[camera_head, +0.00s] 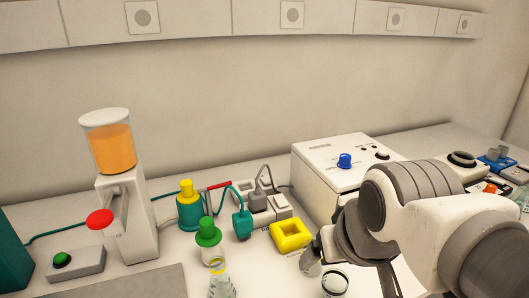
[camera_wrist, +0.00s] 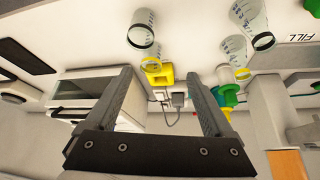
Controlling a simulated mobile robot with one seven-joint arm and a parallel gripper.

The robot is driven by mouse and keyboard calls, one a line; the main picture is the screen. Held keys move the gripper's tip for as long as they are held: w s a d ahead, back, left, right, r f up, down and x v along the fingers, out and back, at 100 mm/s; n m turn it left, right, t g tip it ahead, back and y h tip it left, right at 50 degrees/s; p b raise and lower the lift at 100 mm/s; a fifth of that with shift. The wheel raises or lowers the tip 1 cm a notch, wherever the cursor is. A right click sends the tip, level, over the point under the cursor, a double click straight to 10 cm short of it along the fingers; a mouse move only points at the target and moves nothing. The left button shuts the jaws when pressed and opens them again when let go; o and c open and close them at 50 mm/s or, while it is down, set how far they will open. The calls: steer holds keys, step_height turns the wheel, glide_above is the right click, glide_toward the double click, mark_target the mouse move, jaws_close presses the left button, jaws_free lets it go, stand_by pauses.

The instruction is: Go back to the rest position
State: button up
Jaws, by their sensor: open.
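My gripper (camera_wrist: 160,78) is open in the wrist view, with its two dark fingers wide apart and nothing held between them. In the head view my white and grey arm reaches in from the right over the bench and hides most of the gripper. A clear vessel with a dark rim (camera_head: 335,282) stands just below the arm, and a flask with a yellow rim (camera_head: 218,278) stands to its left. The wrist view looks upside down and shows several clear vessels, including one with a dark rim (camera_wrist: 142,32), beyond the fingertips.
An orange juice dispenser (camera_head: 112,150), a green button box (camera_head: 75,263), a green-capped bottle (camera_head: 208,240), a yellow block (camera_head: 290,235) and a power strip (camera_head: 265,205) stand on the bench. A white device with a blue knob (camera_head: 325,175) is behind my arm. Cables cross the bench.

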steer(key=shift+s+d+f, duration=0.15)
steer(key=shift+s+d, duration=0.05)
steer(key=shift+s, duration=0.3)
steer(key=shift+s+d+f, duration=0.1)
steer(key=shift+s+d, duration=0.05)
steer(key=shift+s, duration=0.3)
steer(key=shift+r, duration=0.1)
